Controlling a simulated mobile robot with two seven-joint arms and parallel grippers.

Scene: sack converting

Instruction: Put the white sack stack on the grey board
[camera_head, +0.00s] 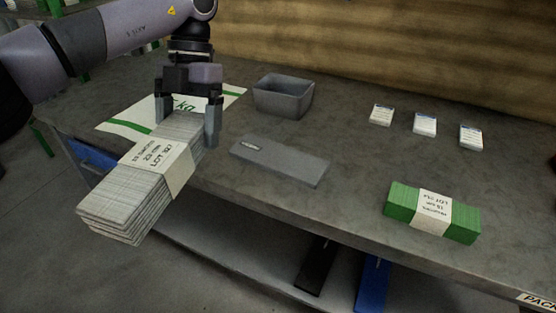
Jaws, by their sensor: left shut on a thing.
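The white sack stack (125,204) has a paper band with a lot label around it. My left gripper (188,125) comes down from above and is shut on the far end of the stack. The stack's near end reaches out past the table's front edge. The grey board (280,160) lies flat on the table just right of the stack, and its top is bare apart from a small label. My right gripper is not in view.
A grey open bin (284,96) stands behind the board. A green banded stack (432,212) lies at the right, with small white labelled packs (425,124) behind it. A white and green printed sack (131,118) lies flat at left. The table (345,180) is clear between board and green stack.

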